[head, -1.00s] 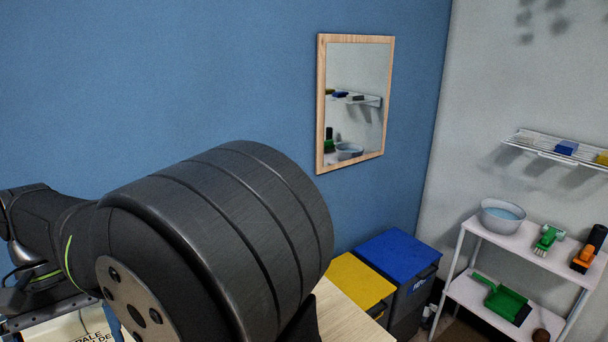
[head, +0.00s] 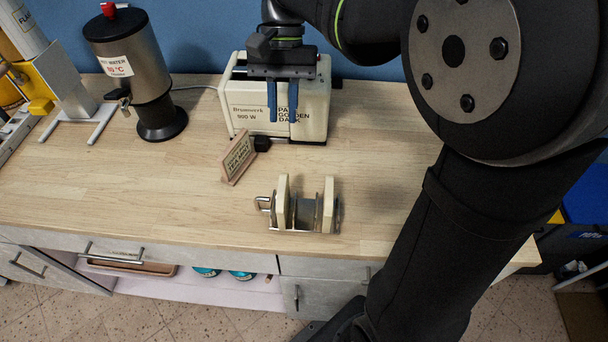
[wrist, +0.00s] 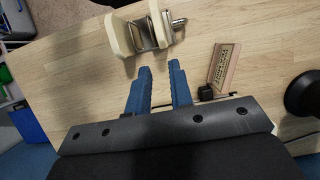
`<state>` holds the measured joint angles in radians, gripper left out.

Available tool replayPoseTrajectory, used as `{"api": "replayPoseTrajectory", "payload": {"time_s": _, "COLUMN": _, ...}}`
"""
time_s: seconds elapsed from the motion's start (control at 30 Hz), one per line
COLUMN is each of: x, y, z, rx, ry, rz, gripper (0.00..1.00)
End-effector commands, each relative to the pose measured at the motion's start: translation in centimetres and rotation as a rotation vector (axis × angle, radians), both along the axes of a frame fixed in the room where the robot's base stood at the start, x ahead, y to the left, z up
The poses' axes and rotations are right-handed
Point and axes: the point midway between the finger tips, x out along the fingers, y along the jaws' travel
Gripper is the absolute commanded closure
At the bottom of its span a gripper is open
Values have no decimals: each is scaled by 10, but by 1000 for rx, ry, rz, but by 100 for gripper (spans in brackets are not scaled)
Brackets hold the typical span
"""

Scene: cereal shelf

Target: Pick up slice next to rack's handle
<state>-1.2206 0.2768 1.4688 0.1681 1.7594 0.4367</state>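A metal rack (head: 308,228) stands on the wooden counter and holds two pale upright slices. Its wire handle (head: 264,204) sticks out at the left in the head view and at the right in the wrist view (wrist: 179,22). The slice beside the handle (head: 282,203) also shows in the wrist view (wrist: 160,25). The other slice (head: 328,204) is at the far end of the rack, and also shows in the wrist view (wrist: 119,36). My gripper (head: 283,118) points down in front of the toaster, behind the rack. In the wrist view its blue fingers (wrist: 160,67) are apart and empty.
A cream toaster (head: 248,105) stands at the back, close by my gripper. A small wooden sign (head: 238,158) stands between toaster and rack, to the left. A hot water urn (head: 137,70) is further left. The counter right of the rack is clear.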

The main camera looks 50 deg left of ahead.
Motion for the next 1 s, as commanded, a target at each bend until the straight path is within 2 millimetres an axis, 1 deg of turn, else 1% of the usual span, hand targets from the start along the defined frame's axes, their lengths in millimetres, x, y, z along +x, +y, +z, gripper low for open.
{"api": "replayPoseTrajectory", "payload": {"time_s": 0.17, "x": -1, "y": 0, "z": 0, "rx": 1, "ry": -3, "rz": 0, "gripper": 80}}
{"api": "replayPoseTrajectory", "payload": {"time_s": 0.27, "x": -6, "y": -4, "z": 3, "rx": 17, "ry": -25, "rz": 2, "gripper": 80}}
{"api": "replayPoseTrajectory", "payload": {"time_s": 0.53, "x": -39, "y": -32, "z": 13, "rx": 149, "ry": -175, "rz": 6, "gripper": 80}}
{"api": "replayPoseTrajectory", "payload": {"time_s": 0.73, "x": -54, "y": -50, "z": 16, "rx": 247, "ry": -256, "rz": 4, "gripper": 80}}
{"api": "replayPoseTrajectory", "payload": {"time_s": 0.87, "x": -58, "y": -55, "z": 16, "rx": 278, "ry": -279, "rz": 1, "gripper": 80}}
{"api": "replayPoseTrajectory", "payload": {"time_s": 0.93, "x": -58, "y": -56, "z": 12, "rx": 281, "ry": -283, "rz": 2, "gripper": 80}}
{"api": "replayPoseTrajectory", "payload": {"time_s": 1.0, "x": -58, "y": -56, "z": 4, "rx": 281, "ry": -284, "rz": 1, "gripper": 80}}
